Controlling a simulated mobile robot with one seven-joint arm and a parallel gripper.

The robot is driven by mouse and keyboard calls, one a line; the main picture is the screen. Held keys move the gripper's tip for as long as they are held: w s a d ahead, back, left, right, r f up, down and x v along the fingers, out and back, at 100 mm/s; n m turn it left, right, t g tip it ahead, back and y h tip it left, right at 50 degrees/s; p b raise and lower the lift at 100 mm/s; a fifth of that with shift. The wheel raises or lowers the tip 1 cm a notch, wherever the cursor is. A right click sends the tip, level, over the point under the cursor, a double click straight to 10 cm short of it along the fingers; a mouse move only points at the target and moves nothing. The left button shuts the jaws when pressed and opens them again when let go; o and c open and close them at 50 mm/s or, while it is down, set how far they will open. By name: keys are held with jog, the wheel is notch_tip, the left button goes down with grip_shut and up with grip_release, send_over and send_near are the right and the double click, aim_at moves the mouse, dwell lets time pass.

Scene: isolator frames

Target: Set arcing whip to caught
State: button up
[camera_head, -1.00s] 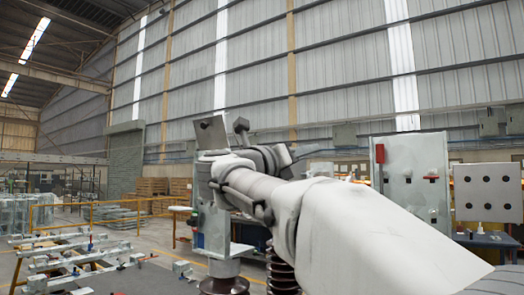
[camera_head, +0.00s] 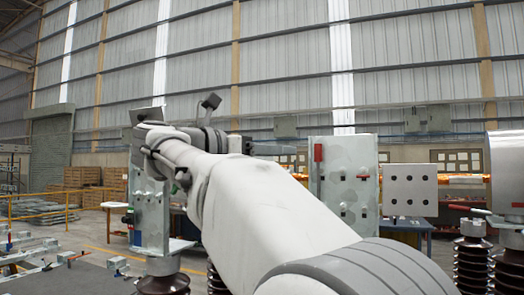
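My pale arm crosses the view from the bottom right towards the upper left. Its far end, with dark wrist parts around my gripper (camera_head: 205,138), is in front of a tall grey metal bracket (camera_head: 152,215) on a brown ribbed insulator (camera_head: 163,285). The fingers are hidden behind the arm, so I cannot tell whether they are open or touching anything. A dark bar (camera_head: 270,150) points right from beside the wrist; I cannot tell what it belongs to. I cannot make out the arcing whip or its catch for certain.
A grey upright plate (camera_head: 340,205) with a red handle (camera_head: 318,152) stands right of my arm. Beside it is a pale panel with several dark holes (camera_head: 409,181). Brown insulators (camera_head: 472,265) stand at the right edge under a grey cylinder (camera_head: 506,170). Metal frames (camera_head: 30,255) lie low at left.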

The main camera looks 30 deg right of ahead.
aim_at(316, 152)
jog(key=d, duration=0.3)
jog(key=d+p, duration=0.1)
jog(key=d, duration=0.2)
jog(key=w+d, duration=0.1)
jog(key=d, duration=0.2)
jog(key=shift+w+d, duration=0.1)
jog(key=shift+d, duration=0.3)
grip_shut()
dwell(0.9)
